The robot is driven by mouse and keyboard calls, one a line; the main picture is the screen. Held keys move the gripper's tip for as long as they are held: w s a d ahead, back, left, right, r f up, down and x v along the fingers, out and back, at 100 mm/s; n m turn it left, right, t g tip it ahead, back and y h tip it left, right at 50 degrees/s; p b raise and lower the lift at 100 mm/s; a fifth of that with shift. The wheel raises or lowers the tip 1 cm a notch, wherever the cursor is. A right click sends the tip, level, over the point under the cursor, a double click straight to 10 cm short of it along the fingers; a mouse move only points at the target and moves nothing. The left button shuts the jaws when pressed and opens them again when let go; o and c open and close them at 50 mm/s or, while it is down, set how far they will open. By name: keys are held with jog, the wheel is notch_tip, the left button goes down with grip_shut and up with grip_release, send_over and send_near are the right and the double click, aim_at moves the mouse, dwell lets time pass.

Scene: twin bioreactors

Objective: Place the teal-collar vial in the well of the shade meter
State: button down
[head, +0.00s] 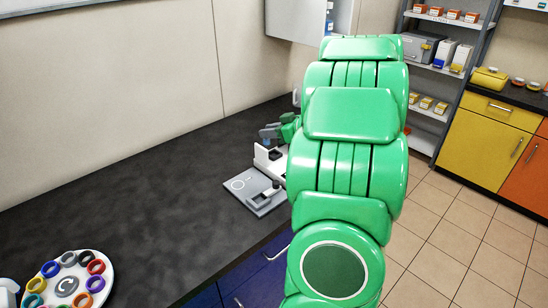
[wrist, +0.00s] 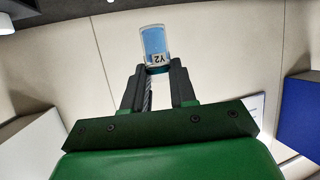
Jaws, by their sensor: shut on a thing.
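My gripper (wrist: 156,72) is shut on a clear vial (wrist: 154,42) with blue contents. Its white label appears to read "Y2", upside down in the wrist view.
A white round rack (head: 103,268) with several coloured rings stands at the bench's near left. The dark bench (head: 150,205) between it and the grey device is clear. A beige wall (head: 110,90) runs behind. Shelves and a yellow cabinet (head: 485,140) stand across the tiled floor.

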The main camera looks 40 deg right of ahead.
jog(key=shift+w+d+f, duration=1.3)
jog(key=shift+d+f, duration=0.4)
jog(key=shift+f, duration=0.15)
jog(key=shift+w+d+f, duration=1.3)
jog(key=shift+d+f, duration=0.45)
jog(key=shift+f, duration=0.05)
jog(key=shift+w+d+f, duration=1.3)
jog(key=shift+d+f, duration=0.4)
jog(key=shift+f, duration=1.7)
jog(key=shift+f, duration=0.15)
jog(key=c, duration=1.2)
grip_release()
